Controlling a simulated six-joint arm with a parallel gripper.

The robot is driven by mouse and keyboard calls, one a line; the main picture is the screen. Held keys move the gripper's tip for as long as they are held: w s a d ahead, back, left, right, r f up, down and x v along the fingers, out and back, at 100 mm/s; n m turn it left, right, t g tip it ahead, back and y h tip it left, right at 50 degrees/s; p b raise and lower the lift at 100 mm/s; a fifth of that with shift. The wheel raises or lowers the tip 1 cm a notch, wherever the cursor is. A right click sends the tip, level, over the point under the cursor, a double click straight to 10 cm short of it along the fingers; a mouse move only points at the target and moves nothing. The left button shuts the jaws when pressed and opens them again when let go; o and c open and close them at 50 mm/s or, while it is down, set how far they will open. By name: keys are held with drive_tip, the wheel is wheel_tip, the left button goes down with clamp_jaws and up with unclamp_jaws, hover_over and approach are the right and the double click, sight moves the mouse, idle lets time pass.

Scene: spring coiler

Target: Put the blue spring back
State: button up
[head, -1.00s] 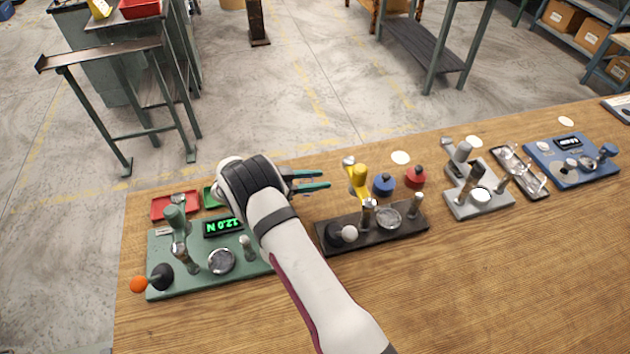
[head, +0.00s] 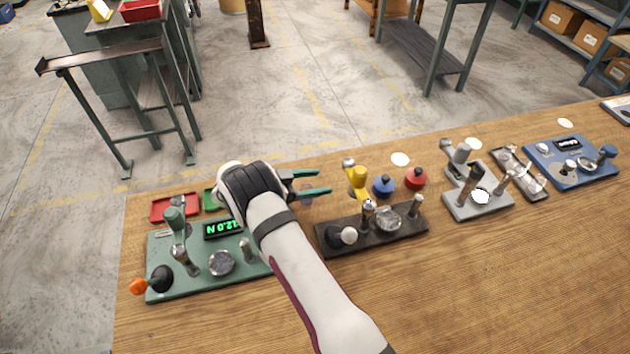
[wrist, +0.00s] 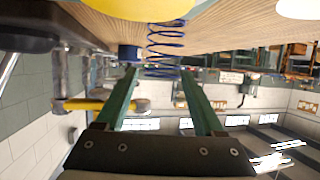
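The blue spring (wrist: 165,48) stands upright in the wrist view, its base end against or close to the wooden table and its free end around the fingertips. In the head view a faint bluish-purple shape (head: 307,195) by the fingertips looks like this spring. My gripper (head: 325,181) has two green fingers, which also show in the wrist view (wrist: 157,75). They are spread apart with a gap around the spring's line. I see no clear grip on it. Whether a finger touches it cannot be told.
A black fixture (head: 405,238) with a yellow lever (head: 359,180) stands right of my gripper. A blue knobbed weight (head: 384,186) and a red one (head: 415,179) are behind it. A green fixture (head: 165,245) with a lit display is left. Red (head: 160,209) and green trays lie behind it.

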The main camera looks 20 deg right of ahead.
drive_tip(key=shift+s+d+f, duration=0.1)
drive_tip(key=shift+s+f, duration=0.25)
drive_tip(key=shift+f, duration=0.25)
drive_tip(key=shift+r, duration=0.35)
drive_tip(key=v, duration=0.7)
drive_tip(key=shift+w+a+r, duration=0.1)
drive_tip(key=shift+a+r, duration=0.15)
drive_tip(key=shift+r, duration=0.3)
drive_tip(key=w+r+t+y, duration=0.4)
drive_tip(key=w+r+t, duration=0.2)
drive_tip(key=w+r, duration=0.35)
drive_tip(key=s+a+r+n+t+y, duration=0.25)
drive_tip(key=a+r+n+y, duration=0.3)
drive_tip(key=r+y, duration=0.45)
drive_tip(key=s+a+r+n+g+y, duration=0.1)
drive_tip(key=s+a+n+g+y, duration=0.1)
drive_tip(key=s, duration=0.8)
drive_tip(key=s+a+n+g+y, duration=0.2)
drive_tip(key=s+n+g, duration=0.1)
drive_tip(key=s, duration=0.6)
drive_tip(key=s+d+f+g+h, duration=0.1)
drive_tip(key=s+d+g, duration=0.1)
drive_tip(key=s, duration=0.6)
drive_tip(key=s+d+f+g+h, duration=0.1)
drive_tip(key=s+d+f+g, duration=0.1)
drive_tip(key=s, duration=0.6)
drive_tip(key=s+d+f+g, duration=0.2)
drive_tip(key=s+d, duration=0.1)
drive_tip(key=s, duration=0.5)
drive_tip(key=shift+h, duration=0.4)
